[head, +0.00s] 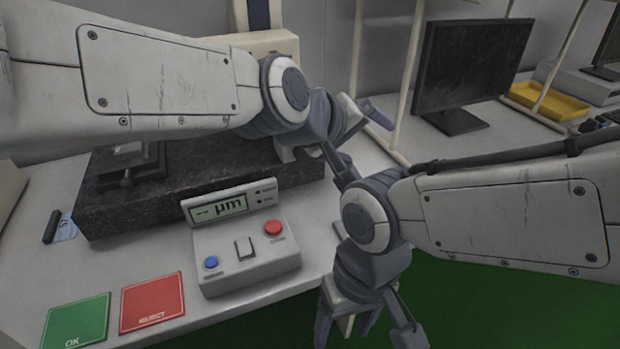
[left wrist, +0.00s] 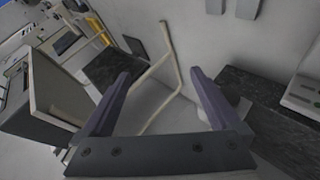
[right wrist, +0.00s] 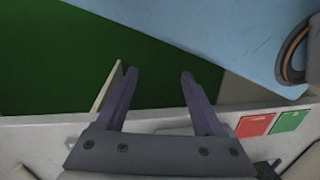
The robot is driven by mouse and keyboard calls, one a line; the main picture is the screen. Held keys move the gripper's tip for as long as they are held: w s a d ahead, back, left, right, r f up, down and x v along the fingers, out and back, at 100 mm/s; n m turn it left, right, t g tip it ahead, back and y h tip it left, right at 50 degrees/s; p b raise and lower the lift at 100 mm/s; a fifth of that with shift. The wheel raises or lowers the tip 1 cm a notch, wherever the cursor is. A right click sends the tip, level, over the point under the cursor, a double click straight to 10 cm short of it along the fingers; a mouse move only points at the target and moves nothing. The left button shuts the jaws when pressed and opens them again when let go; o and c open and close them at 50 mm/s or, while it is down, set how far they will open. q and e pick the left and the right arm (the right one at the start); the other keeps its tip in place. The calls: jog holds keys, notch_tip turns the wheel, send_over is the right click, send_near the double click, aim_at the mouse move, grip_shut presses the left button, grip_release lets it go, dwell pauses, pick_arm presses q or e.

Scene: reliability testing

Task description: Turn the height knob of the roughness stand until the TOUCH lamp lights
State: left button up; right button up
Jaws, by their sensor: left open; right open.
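The roughness stand has a dark granite base (head: 130,208) and a pale upper body with a blue column (head: 259,14), partly hidden by my left arm. I cannot make out its height knob. The control box (head: 245,262) in front has a display reading "-- µm" (head: 218,208), with two small indicators (head: 265,192) beside it; neither looks lit, and their labels are too small to read. My left gripper (head: 361,138) is open and empty, just right of the granite base; its spread fingers show in the left wrist view (left wrist: 161,73). My right gripper (head: 366,332) is open and empty beyond the bench's front edge.
A red REJECT mat (head: 152,302) and a green OK mat (head: 76,322) lie at front left. Beige rods (head: 412,80) stand behind my left gripper. A black monitor (head: 468,60) and yellow tray (head: 548,102) are farther right. Green floor (head: 480,310) lies in front.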

pick_arm(q)
jog(key=w+d+n+t+b, duration=0.4)
jog(key=w+n+t+b, duration=0.4)
jog(key=n+b, duration=0.7)
jog(key=s+a+f+n+y+b, duration=0.2)
jog(key=a+f+n+y+b, duration=0.35)
jog(key=n, duration=0.55)
jog(key=s+a+f+n+y+b, duration=0.3)
jog(key=f+n+y+b, duration=0.4)
jog(key=n, duration=0.4)
pick_arm(e)
notch_tip(320, 180, down, 31)
jog(key=w+n, duration=0.2)
jog(key=n, duration=0.2)
pick_arm(q)
jog(key=w+a+y+p, duration=0.1)
jog(key=w+a+p, duration=0.3)
jog(key=w, duration=0.5)
jog(key=shift+w+r+t, duration=0.3)
jog(key=shift+w+r, duration=0.05)
jog(key=shift+w, duration=0.05)
pick_arm(e)
jog(key=shift+t, duration=0.4)
jog(key=r, duration=0.4)
jog(key=shift+s+a+r, duration=0.1)
jog(key=shift+s+r, duration=0.1)
jog(key=shift+r, duration=0.1)
pick_arm(q)
jog(key=shift+y, duration=0.25)
jog(key=c, duration=1.4)
